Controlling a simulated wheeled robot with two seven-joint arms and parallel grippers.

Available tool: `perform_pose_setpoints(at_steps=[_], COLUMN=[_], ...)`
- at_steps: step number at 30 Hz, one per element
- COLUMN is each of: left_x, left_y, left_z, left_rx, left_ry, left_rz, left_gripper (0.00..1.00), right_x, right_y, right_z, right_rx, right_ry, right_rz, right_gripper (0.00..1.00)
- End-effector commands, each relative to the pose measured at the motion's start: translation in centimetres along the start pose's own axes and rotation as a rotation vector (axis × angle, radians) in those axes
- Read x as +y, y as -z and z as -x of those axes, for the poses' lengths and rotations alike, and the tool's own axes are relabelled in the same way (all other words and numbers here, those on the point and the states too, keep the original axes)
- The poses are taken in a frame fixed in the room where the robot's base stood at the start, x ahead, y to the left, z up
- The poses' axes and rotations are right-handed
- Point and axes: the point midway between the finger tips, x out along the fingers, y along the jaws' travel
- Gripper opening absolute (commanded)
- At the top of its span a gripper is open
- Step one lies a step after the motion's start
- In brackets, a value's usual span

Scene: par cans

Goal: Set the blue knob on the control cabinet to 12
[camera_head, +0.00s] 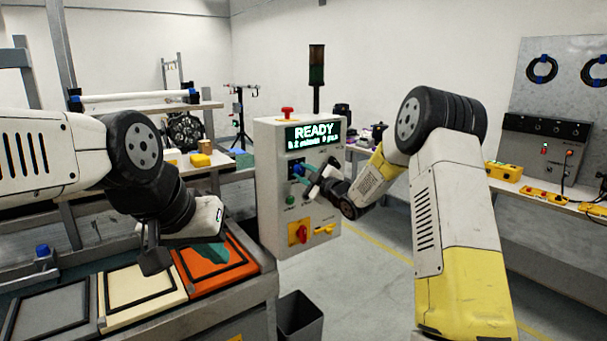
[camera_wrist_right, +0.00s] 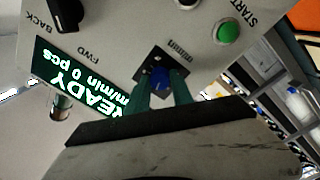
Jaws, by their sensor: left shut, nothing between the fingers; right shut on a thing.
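The control cabinet (camera_head: 268,190) is a pale box standing upright near the middle of the head view. Its lit display (camera_head: 318,133) reads READY, with a smaller line below that is hard to read. The blue knob (camera_head: 297,169) is on its front below the display. In the right wrist view the blue knob (camera_wrist_right: 160,79) sits between the green fingers of my right gripper (camera_wrist_right: 162,90), which is shut on it. The knob's scale and pointer are too small or hidden to read. My left gripper (camera_head: 154,258) is shut and empty above the bench at the left.
The cabinet also carries a green START button (camera_wrist_right: 228,32), a black BACK/FWD switch (camera_wrist_right: 66,14), a red top button (camera_head: 287,112) and a red-yellow switch (camera_head: 298,233). A bench with framed panels (camera_head: 140,292) is at the left; a dark bin (camera_head: 300,318) stands below.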

Motion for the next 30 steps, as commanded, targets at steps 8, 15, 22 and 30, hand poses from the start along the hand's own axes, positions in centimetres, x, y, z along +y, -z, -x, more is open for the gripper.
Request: perform_pose_setpoints(at_steps=[8,15,22,30], left_x=[0.0,0.0,0.0,0.0], left_y=[0.0,0.0,0.0,0.0], left_z=[0.0,0.0,0.0,0.0], left_rx=[0.0,0.0,0.0,0.0], left_ry=[0.0,0.0,0.0,0.0], left_rz=[0.0,0.0,0.0,0.0], left_gripper=[0.0,0.0,0.0,0.0], right_x=[-0.07,-0.06,-0.07,-0.06], right_y=[-0.14,-0.14,-0.1,-0.07], right_z=[0.1,0.11,0.11,0.11], right_rx=[-0.018,-0.031,-0.043,-0.057], right_ry=[-0.002,-0.005,-0.008,-0.011], right_rz=[-0.262,-0.49,-0.707,-0.964], right_gripper=[0.0,0.0,0.0,0.0])
